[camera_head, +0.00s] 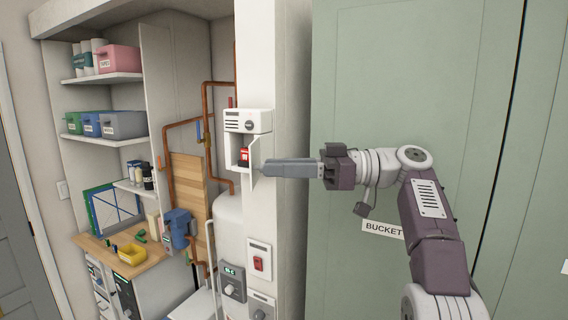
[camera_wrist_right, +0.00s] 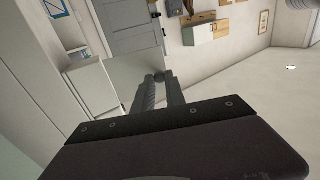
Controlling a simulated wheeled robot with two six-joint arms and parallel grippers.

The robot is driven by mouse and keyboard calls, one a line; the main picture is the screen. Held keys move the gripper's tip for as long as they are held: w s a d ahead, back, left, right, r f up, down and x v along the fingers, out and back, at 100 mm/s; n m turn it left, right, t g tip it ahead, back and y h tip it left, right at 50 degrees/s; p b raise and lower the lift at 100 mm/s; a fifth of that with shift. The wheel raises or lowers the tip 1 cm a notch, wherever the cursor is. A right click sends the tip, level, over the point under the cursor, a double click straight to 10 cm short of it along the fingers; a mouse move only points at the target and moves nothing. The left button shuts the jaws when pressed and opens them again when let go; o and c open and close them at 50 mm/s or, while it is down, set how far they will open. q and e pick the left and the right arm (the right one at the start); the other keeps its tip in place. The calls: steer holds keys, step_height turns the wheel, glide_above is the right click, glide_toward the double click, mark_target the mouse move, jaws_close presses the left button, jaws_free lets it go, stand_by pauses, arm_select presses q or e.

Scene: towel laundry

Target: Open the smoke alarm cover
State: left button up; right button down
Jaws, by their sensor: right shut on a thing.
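The white smoke alarm (camera_head: 246,121) is mounted on the white pillar, with vents and a round dark button on its upper part. Its lower compartment is exposed, and a red and dark item (camera_head: 244,156) shows inside. The thin white cover (camera_head: 254,180) stands out at the right side of that compartment, swung away from the opening. My right gripper (camera_head: 264,168) reaches in from the right, shut on the cover's edge. In the right wrist view its fingers (camera_wrist_right: 159,88) are close together, with a small dark round shape at their tips. My left gripper is out of view.
A large green cabinet (camera_head: 400,100) labelled BUCKET stands right of the pillar. Copper pipes (camera_head: 205,130) and shelves with bins stand to the left. A red switch box (camera_head: 259,260) is on the pillar below. Open floor shows in the wrist view.

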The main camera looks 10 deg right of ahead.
steer(key=shift+a+f, duration=0.1)
steer(key=c, duration=1.3)
jaws_free()
steer(key=shift+w, duration=0.15)
steer(key=shift+c, duration=0.2)
steer(key=s+d+r+p, duration=0.7)
steer(key=d+r+p, duration=0.1)
steer(key=r, duration=0.3)
steer(key=shift+s+d, duration=0.25)
steer(key=shift+d, duration=0.2)
steer(key=shift+c, duration=0.3)
